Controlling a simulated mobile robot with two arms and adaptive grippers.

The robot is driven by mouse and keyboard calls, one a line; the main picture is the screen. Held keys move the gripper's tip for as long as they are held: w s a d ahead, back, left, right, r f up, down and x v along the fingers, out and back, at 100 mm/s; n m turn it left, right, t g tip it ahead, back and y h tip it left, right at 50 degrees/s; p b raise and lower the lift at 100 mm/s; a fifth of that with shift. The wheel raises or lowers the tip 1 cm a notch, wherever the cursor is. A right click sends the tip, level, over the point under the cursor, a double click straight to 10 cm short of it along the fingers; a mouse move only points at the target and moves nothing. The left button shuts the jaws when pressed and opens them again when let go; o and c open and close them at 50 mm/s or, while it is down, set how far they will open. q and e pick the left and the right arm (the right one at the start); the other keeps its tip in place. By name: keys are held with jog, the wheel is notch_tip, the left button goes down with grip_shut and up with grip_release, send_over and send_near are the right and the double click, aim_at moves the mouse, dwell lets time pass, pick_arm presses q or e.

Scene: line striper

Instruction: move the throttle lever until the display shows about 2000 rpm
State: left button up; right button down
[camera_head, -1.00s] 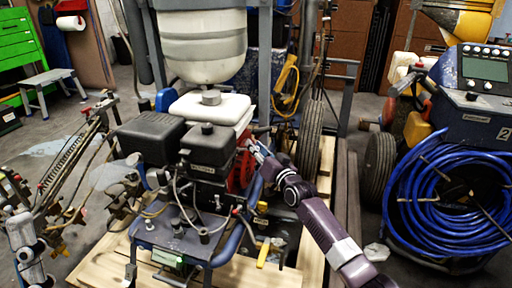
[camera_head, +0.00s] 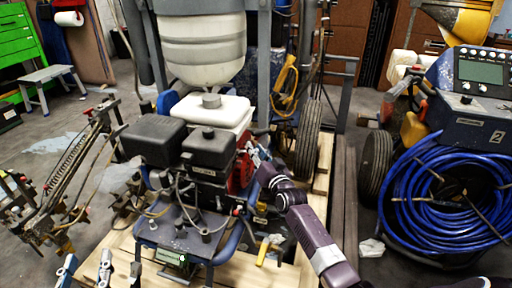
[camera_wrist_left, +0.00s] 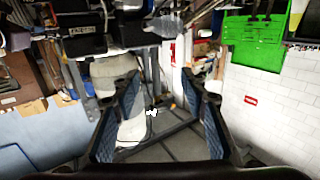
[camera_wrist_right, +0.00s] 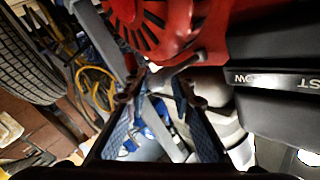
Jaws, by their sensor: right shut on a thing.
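The engine (camera_head: 205,165) stands in the middle of the head view, with a red recoil cover behind it on its right side. A small green-lit display (camera_head: 172,257) sits low on the machine's front; its digits are too small to read. My right gripper (camera_head: 257,160) is at the engine's right side, its tips partly hidden. In the right wrist view, a dark grey lever (camera_wrist_right: 178,72), seemingly the throttle lever, lies by its fingertips (camera_wrist_right: 158,92), below the red cover. The gripper is shut on it. My left gripper (camera_head: 86,268) is open and empty at the bottom left; its fingers (camera_wrist_left: 150,90) stand wide apart.
A blue hose reel (camera_head: 450,200) and a second console (camera_head: 482,75) stand at the right. A spray-arm assembly (camera_head: 75,170) is at the left. A white tank (camera_head: 202,45) is above the engine. Wooden pallet boards (camera_head: 230,275) lie below the machine.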

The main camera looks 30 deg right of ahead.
jog(key=shift+a+f, duration=0.45)
jog(key=c, duration=1.5)
grip_release()
jog(key=shift+a, duration=0.1)
jog(key=shift+c, duration=0.2)
jog(key=s+a, duration=0.1)
jog(key=s, duration=1.1)
jog(key=shift+r, duration=0.2)
jog(key=shift+c, duration=0.4)
